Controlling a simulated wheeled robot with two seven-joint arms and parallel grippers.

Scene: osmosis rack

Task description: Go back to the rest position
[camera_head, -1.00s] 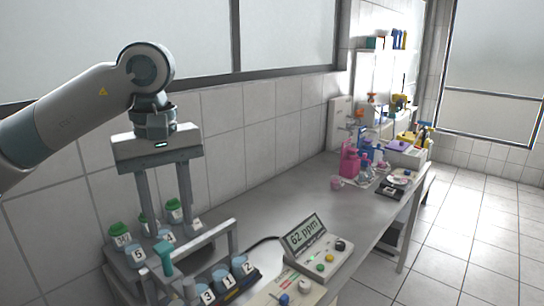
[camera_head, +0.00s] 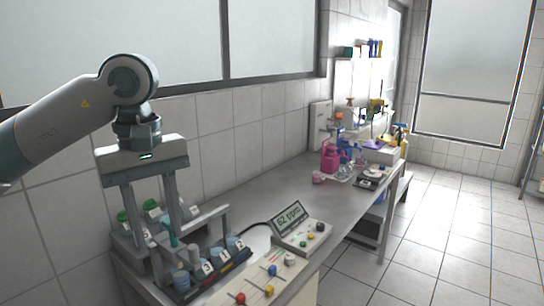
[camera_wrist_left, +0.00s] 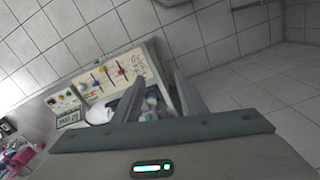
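My left gripper (camera_head: 158,238) comes in from the left in the head view and points down over the rack (camera_head: 205,262) of numbered cups at the near left of the bench. Its two long fingers are apart. In the left wrist view the fingers (camera_wrist_left: 160,90) are also spread, with nothing held between them; the rack's cups (camera_wrist_left: 150,108) show beyond the gap. Cups with green lids (camera_head: 137,210) stand behind the fingers. I cannot tell from the head view whether a finger touches the rack. My right gripper is not in view.
A meter reading 62 ppm (camera_head: 302,228) and a panel with coloured knobs (camera_head: 258,282) are right of the rack. Pink and other lab vessels (camera_head: 330,160) stand at the bench's far end. The bench (camera_head: 270,190) is clear in the middle. The floor (camera_head: 450,230) is open at right.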

